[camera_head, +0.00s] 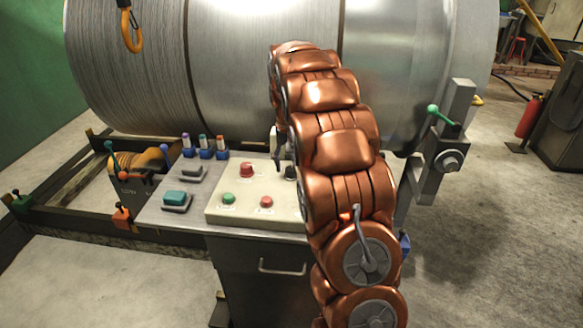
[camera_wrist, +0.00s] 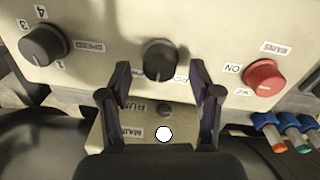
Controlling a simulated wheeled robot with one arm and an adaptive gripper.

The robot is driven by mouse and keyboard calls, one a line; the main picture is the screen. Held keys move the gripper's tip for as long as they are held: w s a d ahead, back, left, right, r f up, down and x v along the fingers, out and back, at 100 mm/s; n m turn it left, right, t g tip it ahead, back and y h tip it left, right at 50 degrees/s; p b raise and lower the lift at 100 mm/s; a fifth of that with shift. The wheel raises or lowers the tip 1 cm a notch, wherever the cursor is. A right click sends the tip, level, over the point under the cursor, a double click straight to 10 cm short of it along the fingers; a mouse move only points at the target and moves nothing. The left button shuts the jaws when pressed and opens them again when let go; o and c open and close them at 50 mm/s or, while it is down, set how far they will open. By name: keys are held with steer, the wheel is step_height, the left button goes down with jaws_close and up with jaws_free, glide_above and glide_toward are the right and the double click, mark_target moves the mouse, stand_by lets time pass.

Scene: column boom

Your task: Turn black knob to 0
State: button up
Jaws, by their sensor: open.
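The control panel (camera_head: 245,213) carries knobs and buttons on its top. In the wrist view, a black knob (camera_wrist: 159,62) sits between and just beyond my gripper's (camera_wrist: 158,80) open, empty fingers. Its label is partly hidden by a finger. A second black knob (camera_wrist: 42,45), marked SPEED with numbers including 3 and 4, is at the upper left. No 0 is readable at either knob. In the head view, my gripper (camera_head: 281,158) is over the panel's back part, mostly hidden by my arm. One black knob (camera_head: 291,172) shows beside it.
A red knob (camera_wrist: 264,77) marked MAINS and ON is on the right in the wrist view. In the head view, a green button (camera_head: 228,198) and a red button (camera_head: 266,201) are on the panel front. A large metal drum (camera_head: 240,70) stands behind.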

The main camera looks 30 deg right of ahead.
mark_target(290, 168)
step_height(290, 168, up, 10)
steer(key=shift+a, duration=0.15)
stand_by(0.3)
steer(key=shift+w, duration=0.1)
steer(key=shift+r, duration=0.1)
stand_by(0.3)
steer(key=s+a+r+n, duration=0.2)
steer(key=s+a, duration=0.6)
steer(key=a, duration=0.2)
steer(key=s+a+f+n, duration=0.1)
steer(key=s+a, duration=0.3)
steer(key=s, duration=0.6)
steer(key=s+a+f+n+g+p, duration=0.1)
steer(key=s+a+f, duration=0.3)
steer(key=s, duration=0.6)
steer(key=s+a+f+n+p, duration=0.1)
steer(key=s+a, duration=0.4)
steer(key=s, duration=0.5)
step_height(290, 168, down, 2)
steer(key=shift+a+f+n+g, duration=0.2)
steer(key=shift+n+g, duration=0.1)
steer(key=shift+n, duration=0.2)
